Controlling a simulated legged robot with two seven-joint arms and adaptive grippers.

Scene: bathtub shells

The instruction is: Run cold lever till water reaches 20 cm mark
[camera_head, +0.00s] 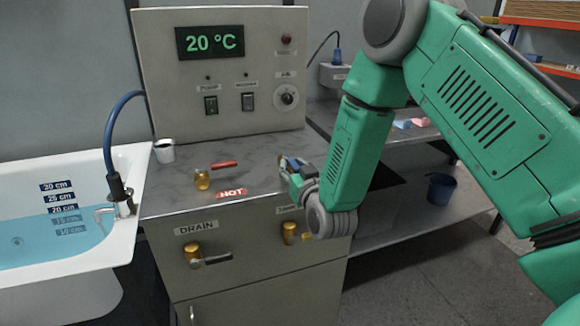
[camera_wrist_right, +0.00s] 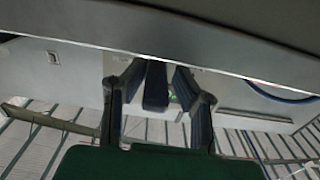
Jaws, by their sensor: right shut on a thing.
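The bathtub (camera_head: 125,165) on the left holds pale blue water (camera_head: 40,245). Its surface lies around the lower edge of the 20 cm label (camera_head: 63,209); the 15 cm and 10 cm labels show under water. The metal spout (camera_head: 103,211) is on the tub's right rim; I cannot tell if water runs from it. My right gripper (camera_head: 290,165) is at the counter's right side, shut on the blue cold lever (camera_wrist_right: 156,87), whose base is mostly hidden. The lever shows between the fingers (camera_wrist_right: 158,95) in the right wrist view. My left gripper is not in view.
The red-handled hot lever (camera_head: 222,164) stands on the counter left of my right gripper, behind the HOT label. A white cup (camera_head: 164,151) is at the counter's left edge. The drain lever (camera_head: 205,258) is on the front panel. The display (camera_head: 210,43) reads 20 °C.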

